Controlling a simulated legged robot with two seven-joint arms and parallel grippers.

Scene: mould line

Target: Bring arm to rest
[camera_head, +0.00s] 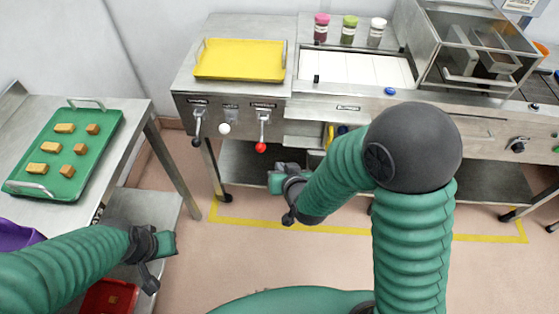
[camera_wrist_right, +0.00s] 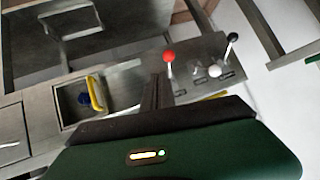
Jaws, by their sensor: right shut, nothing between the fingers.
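My right arm (camera_head: 410,215) comes up from the bottom right of the head view and bends left at a dark elbow. Its right gripper (camera_head: 278,188) hangs over the floor in front of the machine, below the levers. It is shut and empty, touching nothing. In the right wrist view the dark finger (camera_wrist_right: 158,92) points towards the machine front. My left arm (camera_head: 70,262) reaches in from the left. Its left gripper (camera_head: 162,262) is beside the left table, over the lower shelf. Its fingers are too small and turned to tell if they are open.
The machine front carries a red-knobbed lever (camera_head: 262,135), a white knob (camera_head: 224,129) and a black lever (camera_head: 197,128). A yellow tray (camera_head: 240,60) lies on top. A green tray (camera_head: 50,140) with several tan blocks is on the left table. A red bin (camera_head: 100,298) sits low. Open floor lies between.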

